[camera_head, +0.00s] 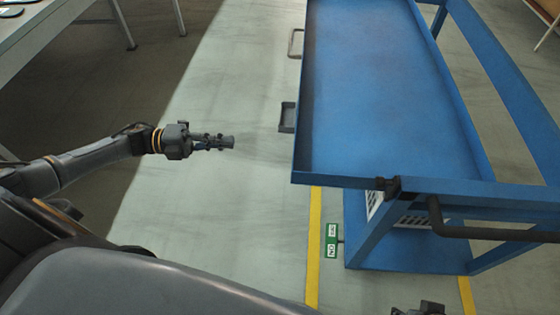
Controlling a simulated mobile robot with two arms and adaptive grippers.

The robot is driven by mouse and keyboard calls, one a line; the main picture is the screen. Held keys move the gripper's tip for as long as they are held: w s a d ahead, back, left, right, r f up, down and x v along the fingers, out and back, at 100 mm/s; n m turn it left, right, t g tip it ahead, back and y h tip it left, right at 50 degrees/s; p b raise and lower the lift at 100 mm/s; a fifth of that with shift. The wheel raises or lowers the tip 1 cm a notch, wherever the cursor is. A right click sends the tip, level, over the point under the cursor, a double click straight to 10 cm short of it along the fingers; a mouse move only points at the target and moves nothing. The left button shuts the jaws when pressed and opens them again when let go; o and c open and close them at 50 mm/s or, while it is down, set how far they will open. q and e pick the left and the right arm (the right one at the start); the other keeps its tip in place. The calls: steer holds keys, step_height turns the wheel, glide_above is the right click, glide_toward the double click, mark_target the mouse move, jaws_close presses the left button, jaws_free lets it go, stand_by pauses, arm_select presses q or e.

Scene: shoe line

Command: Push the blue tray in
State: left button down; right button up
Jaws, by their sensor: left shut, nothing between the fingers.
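The blue tray (385,95) is a long, shallow, empty tray with raised rims, on a blue cart at the right of the head view. Its left edge reaches out further left in the picture than the cart's lower shelf (410,250). My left gripper (228,142) is shut and empty. It points right toward the tray's left side, with a clear gap between them. A dark part of my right gripper (425,309) shows at the bottom edge; its fingers cannot be made out.
A dark bar handle (490,234) sticks out at the cart's near end. Small handles (287,117) show at the tray's left side. A table (35,25) is at upper left. The floor between is clear.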

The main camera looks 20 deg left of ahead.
arm_select(q)
steer(key=w+d+m+g, duration=0.1)
steer(key=w+d, duration=0.2)
steer(key=d, duration=1)
steer(key=shift+d+r+h, duration=0.3)
steer(key=shift+d+r, duration=0.1)
arm_select(e)
steer(key=shift+v, duration=1.15)
steer(key=shift+d, duration=0.1)
